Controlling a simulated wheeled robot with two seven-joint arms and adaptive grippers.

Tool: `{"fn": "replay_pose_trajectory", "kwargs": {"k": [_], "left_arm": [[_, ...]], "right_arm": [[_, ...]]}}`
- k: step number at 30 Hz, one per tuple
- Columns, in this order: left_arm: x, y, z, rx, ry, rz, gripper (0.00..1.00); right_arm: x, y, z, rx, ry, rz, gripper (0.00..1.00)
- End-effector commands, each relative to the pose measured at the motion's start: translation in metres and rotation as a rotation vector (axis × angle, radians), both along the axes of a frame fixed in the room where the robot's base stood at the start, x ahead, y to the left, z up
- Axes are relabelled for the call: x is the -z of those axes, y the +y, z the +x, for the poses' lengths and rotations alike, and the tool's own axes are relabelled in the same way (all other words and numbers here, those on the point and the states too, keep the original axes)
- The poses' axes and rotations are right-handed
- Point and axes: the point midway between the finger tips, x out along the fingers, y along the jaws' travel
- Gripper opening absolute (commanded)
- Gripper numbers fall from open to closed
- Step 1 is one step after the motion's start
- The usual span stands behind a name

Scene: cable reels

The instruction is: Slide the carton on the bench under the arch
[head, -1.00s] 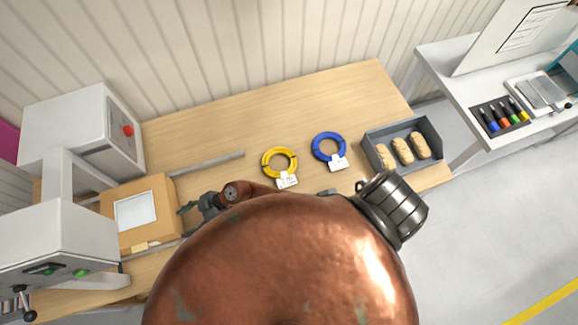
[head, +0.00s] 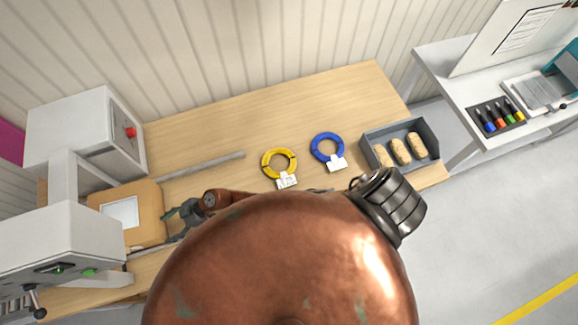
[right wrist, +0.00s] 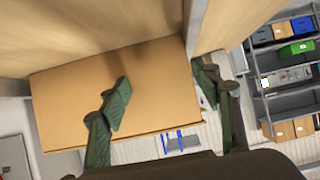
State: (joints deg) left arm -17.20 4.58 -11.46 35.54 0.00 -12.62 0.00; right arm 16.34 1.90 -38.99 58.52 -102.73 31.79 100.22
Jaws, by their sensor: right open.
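The tan carton (head: 150,205) with a white label on top sits on the bench at the left of the head view. Its left part is at the opening of the grey arch (head: 68,175), partly hidden by it. My right gripper (head: 183,218) is low at the carton's right side; its fingers are open, and contact is not clear there. In the right wrist view the carton (right wrist: 165,85) fills the middle, one green finger in front of its face and the other (right wrist: 212,85) beyond its right edge. My left gripper is not in view.
A metal rail (head: 205,163) runs along the bench (head: 260,110) behind the carton. A yellow cable ring (head: 267,164), a blue cable ring (head: 315,148) and a grey tray (head: 432,135) with tan rolls lie to the right. A side table with coloured markers (head: 500,115) stands further right.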

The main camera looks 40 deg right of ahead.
Motion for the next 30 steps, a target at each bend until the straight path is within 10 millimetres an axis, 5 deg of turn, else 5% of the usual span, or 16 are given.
{"fn": "replay_pose_trajectory", "kwargs": {"k": [24, 30], "left_arm": [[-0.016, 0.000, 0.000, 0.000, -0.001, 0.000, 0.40], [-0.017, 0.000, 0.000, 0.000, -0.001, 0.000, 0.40]], "right_arm": [[-0.002, 0.061, 0.019, -0.001, 0.000, 0.001, 0.58], [0.004, 0.060, 0.025, 0.005, 0.002, -0.008, 0.58]]}}
